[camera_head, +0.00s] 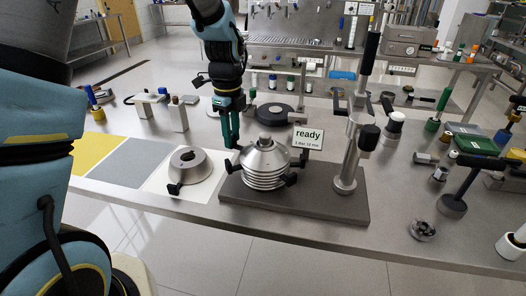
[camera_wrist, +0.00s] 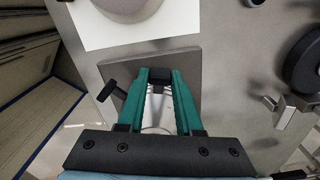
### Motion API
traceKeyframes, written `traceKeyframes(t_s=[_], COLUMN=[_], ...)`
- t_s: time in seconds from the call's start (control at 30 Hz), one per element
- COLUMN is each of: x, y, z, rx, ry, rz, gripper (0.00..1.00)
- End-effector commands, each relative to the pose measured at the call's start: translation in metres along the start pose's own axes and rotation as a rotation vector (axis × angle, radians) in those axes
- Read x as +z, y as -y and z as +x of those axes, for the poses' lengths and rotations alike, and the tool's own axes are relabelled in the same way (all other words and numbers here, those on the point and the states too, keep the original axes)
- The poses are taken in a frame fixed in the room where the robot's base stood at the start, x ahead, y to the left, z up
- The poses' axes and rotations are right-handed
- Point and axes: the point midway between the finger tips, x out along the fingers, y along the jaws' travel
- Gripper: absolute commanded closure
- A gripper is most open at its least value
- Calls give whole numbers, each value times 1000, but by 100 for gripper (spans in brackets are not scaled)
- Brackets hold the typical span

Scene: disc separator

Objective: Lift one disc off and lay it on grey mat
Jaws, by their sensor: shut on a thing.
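A stack of conical metal discs (camera_head: 265,168) with black tabs stands on a dark grey base plate (camera_head: 325,208). My gripper (camera_head: 231,143) reaches down at the left side of the stack. In the wrist view my gripper's green fingers (camera_wrist: 159,74) are closed around a small black tab (camera_wrist: 159,76) at their tips; the disc it belongs to is mostly hidden, and I cannot tell whether it is raised. The grey mat (camera_head: 117,160) lies empty to the left, between a yellow mat (camera_head: 94,150) and a white mat (camera_head: 160,186).
A metal post (camera_head: 347,165) with black handles rises right of the stack. A "ready" sign (camera_head: 308,138) stands behind it. Tools and fittings crowd the table's right side.

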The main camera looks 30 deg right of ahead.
Motion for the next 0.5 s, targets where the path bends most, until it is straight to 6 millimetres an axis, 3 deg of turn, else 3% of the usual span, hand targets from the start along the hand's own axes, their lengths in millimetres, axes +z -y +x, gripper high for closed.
traceKeyframes(t_s=[0.5], x=[0], y=[0], z=[-38], rx=[-2], ry=[0], rz=[-1], gripper=[100])
